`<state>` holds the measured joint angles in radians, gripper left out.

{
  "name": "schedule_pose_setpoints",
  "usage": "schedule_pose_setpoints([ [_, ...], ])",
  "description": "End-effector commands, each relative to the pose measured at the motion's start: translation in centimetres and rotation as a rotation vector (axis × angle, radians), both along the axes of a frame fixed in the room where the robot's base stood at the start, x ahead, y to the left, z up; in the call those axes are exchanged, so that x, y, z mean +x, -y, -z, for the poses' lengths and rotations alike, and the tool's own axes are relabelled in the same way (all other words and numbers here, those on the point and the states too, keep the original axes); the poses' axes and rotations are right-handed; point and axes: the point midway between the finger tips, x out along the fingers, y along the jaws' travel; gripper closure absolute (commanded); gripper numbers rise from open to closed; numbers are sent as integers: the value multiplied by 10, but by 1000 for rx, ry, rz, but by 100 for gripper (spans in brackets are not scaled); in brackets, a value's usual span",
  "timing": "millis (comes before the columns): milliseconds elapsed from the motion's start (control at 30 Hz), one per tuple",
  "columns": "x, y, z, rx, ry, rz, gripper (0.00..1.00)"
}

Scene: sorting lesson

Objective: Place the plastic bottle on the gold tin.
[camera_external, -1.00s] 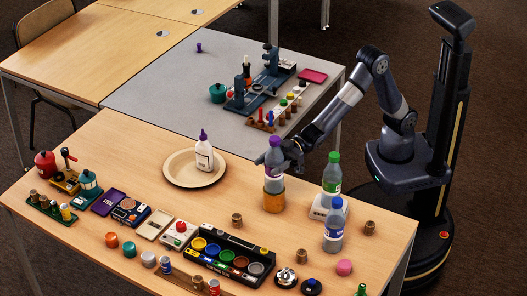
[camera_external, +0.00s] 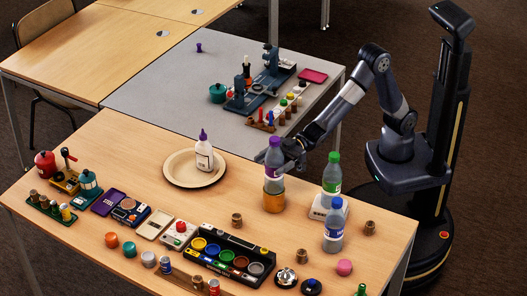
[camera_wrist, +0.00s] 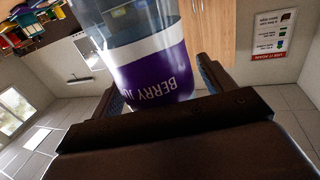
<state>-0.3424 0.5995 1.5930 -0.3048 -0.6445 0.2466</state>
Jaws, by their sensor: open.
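A clear plastic bottle with a purple cap and purple-and-white label (camera_external: 274,172) stands upright on top of the gold tin (camera_external: 273,201) on the wooden table. My gripper (camera_external: 283,156) is at the bottle's upper part, with its jaws open on either side of it. In the wrist view the bottle (camera_wrist: 145,62) is large between the fingers, its label reading "BERRY", and part of it runs out of the picture. The tin is not clearly seen in the wrist view.
A green-capped bottle (camera_external: 331,177) stands on a white pad, and a blue-capped bottle (camera_external: 333,233) stands in front of it. A round tray (camera_external: 176,178) holds a white bottle (camera_external: 204,153) to the left. Paint pots (camera_external: 228,261) and several small items line the front.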

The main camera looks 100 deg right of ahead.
Motion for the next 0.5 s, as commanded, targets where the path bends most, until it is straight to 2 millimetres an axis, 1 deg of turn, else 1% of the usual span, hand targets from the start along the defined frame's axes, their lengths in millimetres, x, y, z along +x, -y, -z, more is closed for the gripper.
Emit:
schedule_pose_setpoints([
  [300, -54, 32, 0, 0, 0, 1, 23],
  [500, -81, 47, 0, 1, 1, 0, 23],
])
